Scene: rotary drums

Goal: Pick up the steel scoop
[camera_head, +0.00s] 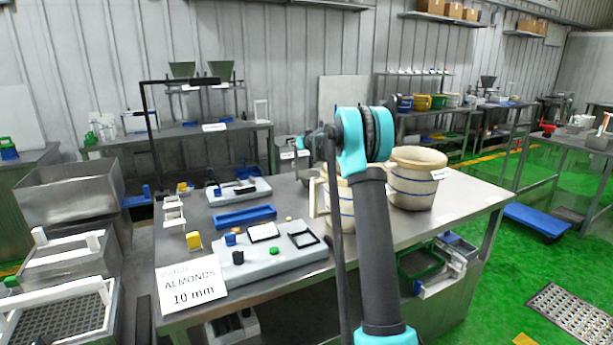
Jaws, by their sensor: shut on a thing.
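My arm rises in the front middle and bends at a teal joint, hiding part of the table behind it. My gripper (302,154) is small and far off, just left of that joint, above the back of the steel table (450,212). It is shut on a small grey thing that looks like the steel scoop (303,168). The scoop's outline is hard to make out at this size. Cream pots with blue bands, one (416,182) clear and one (345,203) partly hidden by my arm, stand on the table.
A grey tray with small parts (262,262), a blue tray (244,216) and an almonds sign (193,286) lie on the table's left half. Steel bins (70,192) stand at the left. A blue trolley (536,221) is on the open green floor at the right.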

